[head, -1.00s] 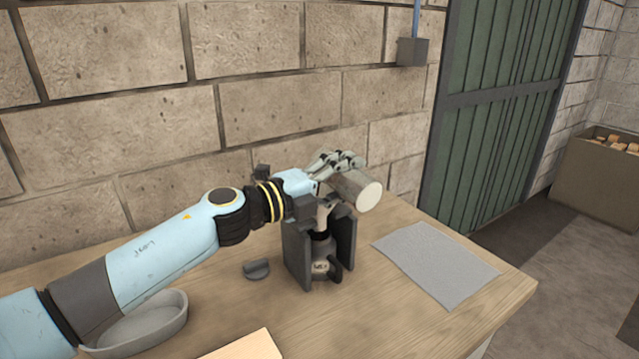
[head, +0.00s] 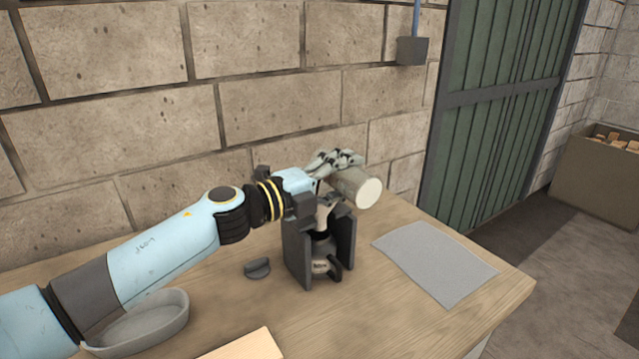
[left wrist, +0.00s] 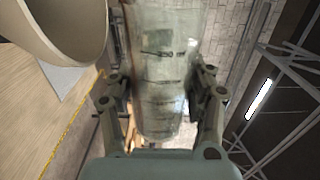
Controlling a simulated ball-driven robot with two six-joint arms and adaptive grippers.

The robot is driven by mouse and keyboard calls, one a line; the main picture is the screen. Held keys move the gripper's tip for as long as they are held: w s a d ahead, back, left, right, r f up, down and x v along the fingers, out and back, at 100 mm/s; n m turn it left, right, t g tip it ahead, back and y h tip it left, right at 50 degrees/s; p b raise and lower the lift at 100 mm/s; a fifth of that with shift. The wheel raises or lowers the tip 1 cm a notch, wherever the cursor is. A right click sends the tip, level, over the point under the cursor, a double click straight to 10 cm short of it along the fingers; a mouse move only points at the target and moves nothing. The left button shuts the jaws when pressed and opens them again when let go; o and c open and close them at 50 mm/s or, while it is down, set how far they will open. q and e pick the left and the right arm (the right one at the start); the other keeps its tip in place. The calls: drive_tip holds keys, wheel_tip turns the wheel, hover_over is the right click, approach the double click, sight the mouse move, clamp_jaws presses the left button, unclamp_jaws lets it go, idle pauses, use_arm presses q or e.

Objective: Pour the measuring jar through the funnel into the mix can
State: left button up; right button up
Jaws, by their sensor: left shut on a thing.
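In the left wrist view the jar (left wrist: 165,60) is clear with dark graduation marks, between the fingers. The mix can (head: 321,267), labelled and with a dark handle, stands below between two dark upright plates. Any liquid stream is hidden. My right gripper is out of view.
The dark stand (head: 297,256) surrounds the can closely. A small dark piece (head: 257,268) lies to its left. A grey dish (head: 150,322) is near my forearm, a wooden board (head: 245,348) at the front. A flat grey mat (head: 437,262) lies right; the block wall is close behind.

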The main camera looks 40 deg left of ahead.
use_arm(q)
drive_tip(key=shift+w+a+r+n+p, duration=0.1)
drive_tip(key=shift+a+r+n+p, duration=0.1)
drive_tip(key=shift+r+n+p, duration=0.5)
idle(0.7)
drive_tip(key=shift+d+f+p, duration=0.1)
drive_tip(key=shift+p, duration=0.45)
drive_tip(key=shift+n, duration=0.4)
